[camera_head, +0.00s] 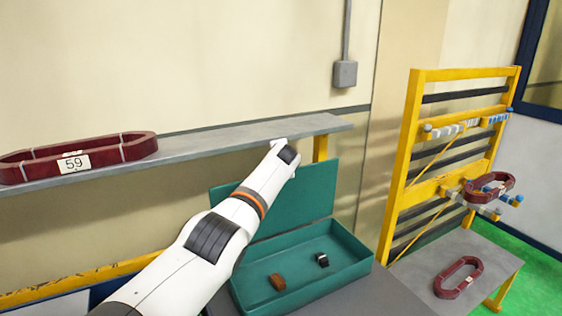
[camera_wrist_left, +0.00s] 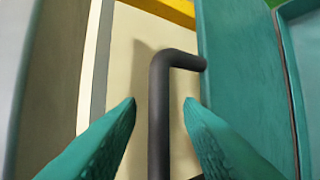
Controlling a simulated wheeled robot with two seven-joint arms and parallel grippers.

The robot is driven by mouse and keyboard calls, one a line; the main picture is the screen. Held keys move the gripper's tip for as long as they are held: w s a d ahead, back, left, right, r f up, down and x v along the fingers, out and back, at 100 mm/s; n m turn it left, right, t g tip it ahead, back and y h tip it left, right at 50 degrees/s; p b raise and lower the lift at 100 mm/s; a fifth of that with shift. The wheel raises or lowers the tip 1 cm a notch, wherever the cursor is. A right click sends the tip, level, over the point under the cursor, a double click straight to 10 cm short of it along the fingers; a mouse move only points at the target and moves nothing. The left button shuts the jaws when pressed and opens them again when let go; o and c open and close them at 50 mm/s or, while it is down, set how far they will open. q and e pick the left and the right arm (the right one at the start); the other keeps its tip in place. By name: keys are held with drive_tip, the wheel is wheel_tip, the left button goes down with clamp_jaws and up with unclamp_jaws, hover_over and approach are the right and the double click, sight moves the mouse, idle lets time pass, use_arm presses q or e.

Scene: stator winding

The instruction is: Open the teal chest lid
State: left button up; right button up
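The teal chest (camera_head: 349,266) stands low in the middle of the head view. Its lid (camera_head: 312,196) is raised at the back, so the inside shows. My left arm reaches across the lid's left part, and its fingers cannot be made out in the head view. In the left wrist view my left gripper (camera_wrist_left: 160,101) is open. Its two teal fingers are on either side of a black bent handle (camera_wrist_left: 159,140), with a gap on both sides. The handle joins the teal lid (camera_wrist_left: 236,75) at the right. My right gripper is not in view.
A brown block (camera_head: 277,282) and a small black piece (camera_head: 322,260) lie in the chest. A grey shelf (camera_head: 220,141) behind holds a dark red coil labelled 59 (camera_head: 105,153). A yellow rack (camera_head: 401,150) stands right, with another red coil (camera_head: 458,278) on the low table.

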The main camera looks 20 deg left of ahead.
use_arm(q)
drive_tip(key=b+v, duration=0.1)
drive_tip(key=v, duration=1.1)
drive_tip(key=shift+a, duration=0.1)
idle(0.4)
